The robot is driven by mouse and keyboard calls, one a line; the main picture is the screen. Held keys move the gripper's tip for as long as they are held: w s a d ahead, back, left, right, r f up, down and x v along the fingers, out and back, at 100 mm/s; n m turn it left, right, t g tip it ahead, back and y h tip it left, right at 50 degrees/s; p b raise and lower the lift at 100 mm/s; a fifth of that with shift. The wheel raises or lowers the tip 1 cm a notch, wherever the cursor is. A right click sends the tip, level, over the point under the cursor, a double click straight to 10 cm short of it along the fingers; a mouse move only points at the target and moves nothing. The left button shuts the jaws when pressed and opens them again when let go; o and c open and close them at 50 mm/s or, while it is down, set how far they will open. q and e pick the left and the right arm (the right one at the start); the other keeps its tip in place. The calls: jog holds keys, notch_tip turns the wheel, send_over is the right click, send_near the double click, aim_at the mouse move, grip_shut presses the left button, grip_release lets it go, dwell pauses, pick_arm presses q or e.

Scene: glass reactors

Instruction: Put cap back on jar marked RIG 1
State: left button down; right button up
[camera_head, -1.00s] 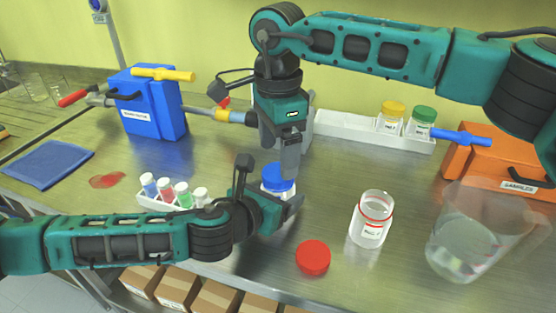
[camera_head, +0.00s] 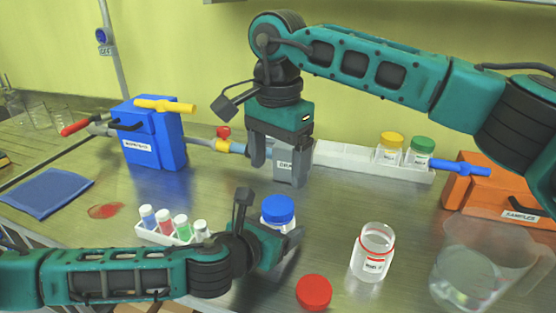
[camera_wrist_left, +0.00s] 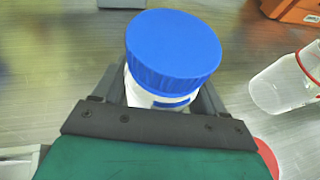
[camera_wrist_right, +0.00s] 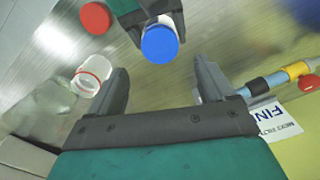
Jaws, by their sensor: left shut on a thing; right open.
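A white jar (camera_wrist_left: 143,96) with a blue cap (camera_head: 278,209) stands at the middle of the bench. The cap sits on the jar's top, and the label is hidden. My left gripper (camera_head: 284,234) is shut around this jar's body. My right gripper (camera_head: 274,168) is open and empty, above and behind the blue cap, apart from it. The blue cap also shows beyond the right fingers in the right wrist view (camera_wrist_right: 160,44). An open clear jar (camera_head: 372,254) with a red ring stands to the right; its label is too small to read. A red cap (camera_head: 314,292) lies in front of it.
A white tray (camera_head: 340,156) at the back holds jars with yellow (camera_head: 392,139) and green (camera_head: 424,145) caps. A clear beaker (camera_head: 470,275) stands far right, before an orange box (camera_head: 490,190). A vial rack (camera_head: 150,234) is left of my left gripper.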

aim_at(278, 204)
jog(key=shift+f, duration=0.1)
jog(key=shift+f, duration=3.95)
jog(key=shift+c, duration=0.3)
jog(key=c, duration=1)
jog(key=m, duration=0.6)
jog(key=shift+m, duration=0.3)
jog(key=o, duration=1.1)
jog(key=shift+o, duration=0.2)
